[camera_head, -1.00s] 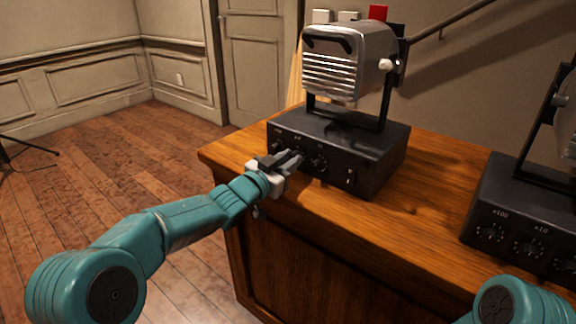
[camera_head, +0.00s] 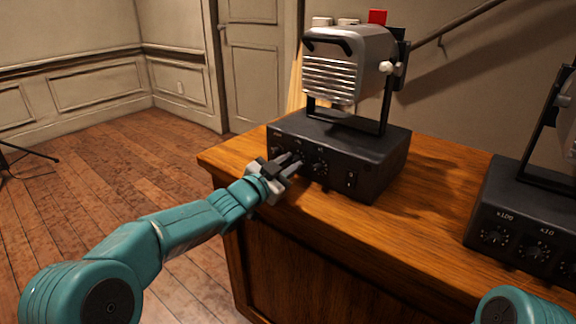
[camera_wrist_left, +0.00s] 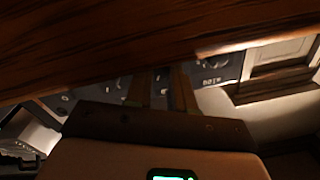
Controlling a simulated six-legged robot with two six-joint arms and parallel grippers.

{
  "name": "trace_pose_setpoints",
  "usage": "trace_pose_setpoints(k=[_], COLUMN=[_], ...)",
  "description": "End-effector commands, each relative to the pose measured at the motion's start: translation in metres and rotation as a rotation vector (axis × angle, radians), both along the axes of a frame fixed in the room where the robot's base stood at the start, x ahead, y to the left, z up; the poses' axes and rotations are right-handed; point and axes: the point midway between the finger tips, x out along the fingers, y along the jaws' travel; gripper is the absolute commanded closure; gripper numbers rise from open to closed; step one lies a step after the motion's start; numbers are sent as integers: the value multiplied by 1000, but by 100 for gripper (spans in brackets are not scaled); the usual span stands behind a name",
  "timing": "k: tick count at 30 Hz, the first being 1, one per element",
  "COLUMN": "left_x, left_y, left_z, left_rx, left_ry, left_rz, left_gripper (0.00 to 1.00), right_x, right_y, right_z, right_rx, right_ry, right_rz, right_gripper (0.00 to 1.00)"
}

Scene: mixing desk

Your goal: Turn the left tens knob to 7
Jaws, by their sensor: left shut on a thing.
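The left black control box (camera_head: 345,150) stands on the wooden desk, with a row of knobs on its front. My left gripper (camera_head: 297,158) is at the middle knob, the left tens knob, and is shut on it. The fingers cover this knob, so its pointer and setting cannot be read. The right knob (camera_head: 320,168) of this row shows beside the fingers. In the left wrist view, the two fingers of my left gripper (camera_wrist_left: 163,88) reach to the dark panel with white markings (camera_wrist_left: 212,72). My right gripper is out of view.
A silver lamp-like unit (camera_head: 345,65) is mounted above the left box. A second black box (camera_head: 520,225) with knobs marked x100 and x10 stands at the right. The wooden desk top (camera_head: 430,185) between the boxes is clear.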

Motion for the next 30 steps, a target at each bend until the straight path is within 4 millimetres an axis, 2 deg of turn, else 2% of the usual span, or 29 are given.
trace_pose_setpoints(k=[1, 3, 12, 16, 20, 30], left_x=[0, 0, -1, -9, -29, -102], left_y=[0, 0, 1, 7, 21, 70], left_z=[0, 0, 0, 0, 0, -2], left_rx=[0, 0, 0, -2, -1, 0], left_ry=[1, 1, 1, 3, 2, 2], left_rz=[0, 0, 0, 2, 4, 4], left_gripper=[70, 51, 51, 51, 51, 51], right_x=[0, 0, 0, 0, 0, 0], right_y=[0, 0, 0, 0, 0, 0], right_z=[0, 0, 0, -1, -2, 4], right_rx=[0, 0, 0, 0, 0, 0], right_ry=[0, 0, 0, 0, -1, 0], right_rz=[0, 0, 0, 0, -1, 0], right_gripper=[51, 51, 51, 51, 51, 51])
